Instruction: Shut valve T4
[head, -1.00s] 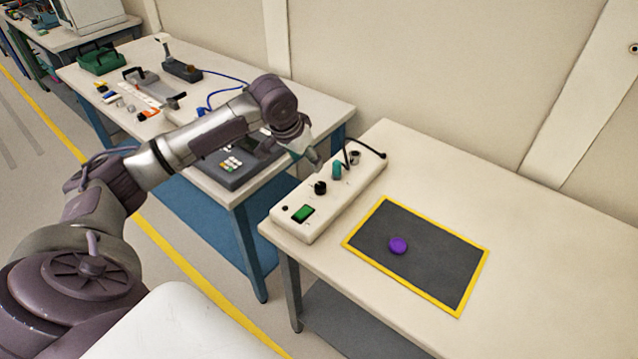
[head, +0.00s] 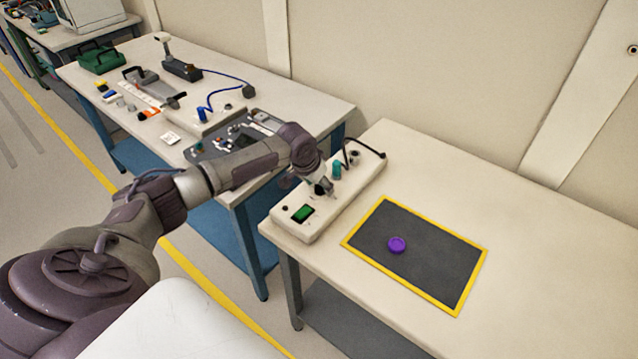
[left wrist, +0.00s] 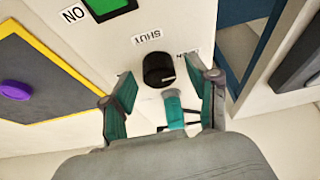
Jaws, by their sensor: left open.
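A pale pointer mark on the knob faces right there. A second label is partly hidden by a finger. I cannot read "T4" anywhere. My left gripper (left wrist: 163,88) is open, its teal-padded fingers on either side of the knob; I cannot tell whether they touch it. In the head view my left gripper (head: 318,183) is low over the box and partly covers this knob. My right gripper is not in view.
A purple disc (head: 397,245) lies on a yellow-edged dark mat (head: 440,262). The cream table (head: 560,250) is clear to the right. Another bench (head: 300,95) stands behind left.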

